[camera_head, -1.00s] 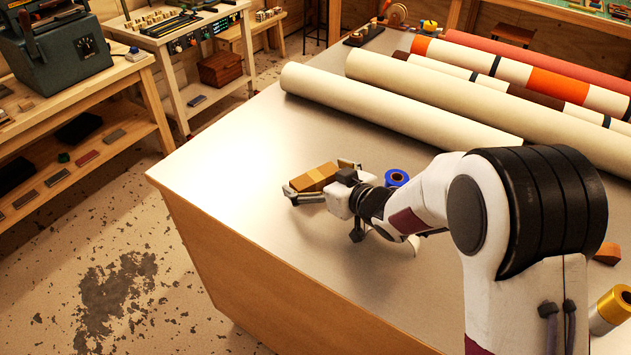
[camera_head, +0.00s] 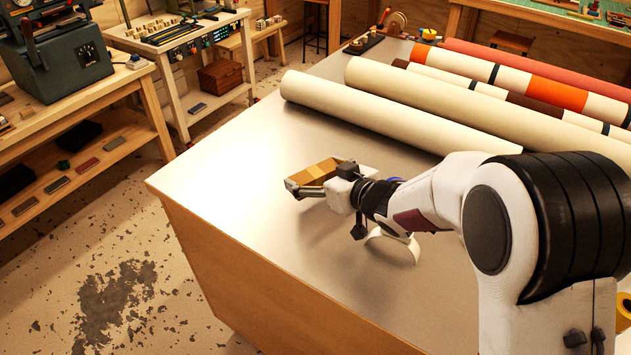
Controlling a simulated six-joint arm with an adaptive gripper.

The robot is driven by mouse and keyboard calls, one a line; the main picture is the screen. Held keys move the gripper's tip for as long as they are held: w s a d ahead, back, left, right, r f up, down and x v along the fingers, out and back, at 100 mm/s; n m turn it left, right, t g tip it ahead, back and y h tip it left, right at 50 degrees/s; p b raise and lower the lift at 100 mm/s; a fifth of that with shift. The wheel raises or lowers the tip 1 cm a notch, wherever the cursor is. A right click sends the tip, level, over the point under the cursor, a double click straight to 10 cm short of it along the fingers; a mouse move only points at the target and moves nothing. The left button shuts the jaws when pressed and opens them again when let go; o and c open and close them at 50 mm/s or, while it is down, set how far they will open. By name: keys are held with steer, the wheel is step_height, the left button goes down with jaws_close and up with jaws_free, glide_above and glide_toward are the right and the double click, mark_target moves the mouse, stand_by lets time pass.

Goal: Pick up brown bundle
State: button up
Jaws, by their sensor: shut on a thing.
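The brown bundle (camera_head: 318,173) is a small block-like bundle with a lighter tan band. It sits between the fingers of my gripper (camera_head: 315,180), which is shut on it. The near finger shows along the bundle's front side; the far finger is mostly hidden behind it. The bundle appears to be above the grey tabletop (camera_head: 250,200), but its underside is hidden by the near finger.
Long cream rolls (camera_head: 375,110) and striped rolls (camera_head: 520,75) lie across the back right of the table. A white curved piece (camera_head: 392,246) lies below my wrist. A blue roll (camera_head: 396,180) is mostly hidden behind my arm. The table's left part is clear.

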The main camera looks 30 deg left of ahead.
mark_target(315, 172)
steer(key=shift+r, duration=3.2)
